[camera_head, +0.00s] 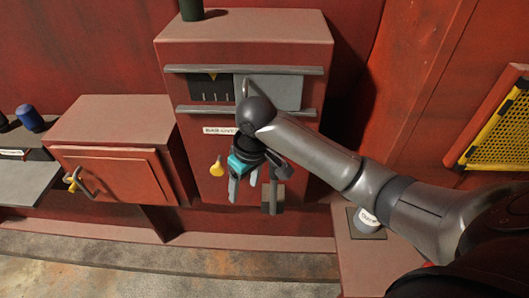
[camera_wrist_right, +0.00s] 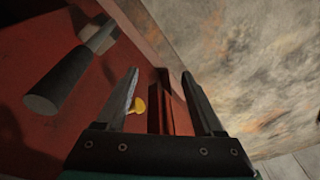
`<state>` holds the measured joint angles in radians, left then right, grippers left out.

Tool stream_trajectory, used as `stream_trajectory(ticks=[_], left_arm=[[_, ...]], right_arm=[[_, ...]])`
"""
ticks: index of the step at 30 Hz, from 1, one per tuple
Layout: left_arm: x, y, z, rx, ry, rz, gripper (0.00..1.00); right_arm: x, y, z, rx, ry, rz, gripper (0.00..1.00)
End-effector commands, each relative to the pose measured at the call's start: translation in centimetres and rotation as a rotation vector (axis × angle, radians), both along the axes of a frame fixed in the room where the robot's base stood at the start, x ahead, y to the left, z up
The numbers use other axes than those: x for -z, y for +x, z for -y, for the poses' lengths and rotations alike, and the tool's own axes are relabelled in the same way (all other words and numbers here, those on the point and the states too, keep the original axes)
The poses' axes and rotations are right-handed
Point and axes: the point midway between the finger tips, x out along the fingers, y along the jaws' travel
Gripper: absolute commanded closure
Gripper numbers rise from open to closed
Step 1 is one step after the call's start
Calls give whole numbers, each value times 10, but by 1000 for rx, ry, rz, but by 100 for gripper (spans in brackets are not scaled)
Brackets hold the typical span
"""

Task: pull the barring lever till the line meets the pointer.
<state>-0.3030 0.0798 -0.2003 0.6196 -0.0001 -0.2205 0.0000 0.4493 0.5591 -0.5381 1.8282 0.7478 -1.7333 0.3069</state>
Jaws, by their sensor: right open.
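The red cabinet (camera_head: 255,55) has a dark window with pale marks (camera_head: 208,92) and a small yellow pointer (camera_head: 212,76) at its top edge. Which mark is the line cannot be told. My right gripper (camera_head: 243,186) is open and empty, low in front of the cabinet face. A dark cylindrical handle on a grey shaft, seemingly the barring lever (camera_wrist_right: 62,82), lies left of the open fingers in the right wrist view, outside them. In the head view my right arm hides part of this area. My left gripper is not in view.
A grey plate (camera_head: 283,92) sits between two rails beside the window. A yellow knob (camera_head: 217,169) is on the cabinet face, close to my right gripper. A lower red box (camera_head: 110,165) with a handle stands at left. A yellow mesh panel (camera_head: 500,125) is at right.

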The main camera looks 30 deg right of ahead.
Motion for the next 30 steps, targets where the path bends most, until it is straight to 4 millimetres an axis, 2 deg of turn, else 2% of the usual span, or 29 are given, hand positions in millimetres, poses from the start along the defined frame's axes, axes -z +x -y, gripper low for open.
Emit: stream_trajectory(ticks=[1,3,12,18,23,26,30], left_arm=[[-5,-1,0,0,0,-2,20],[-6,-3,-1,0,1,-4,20],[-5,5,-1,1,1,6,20],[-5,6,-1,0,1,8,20],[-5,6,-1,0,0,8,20],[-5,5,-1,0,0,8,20],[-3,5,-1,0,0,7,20]], right_arm=[[-22,5,9,-3,-26,-8,31],[-40,10,21,8,-52,-29,31],[-111,39,82,174,-101,-104,31],[-146,45,108,266,-94,-131,31],[-148,46,113,285,-91,-138,31],[-137,45,113,285,-91,-139,31],[-110,45,113,286,-91,-142,31]])
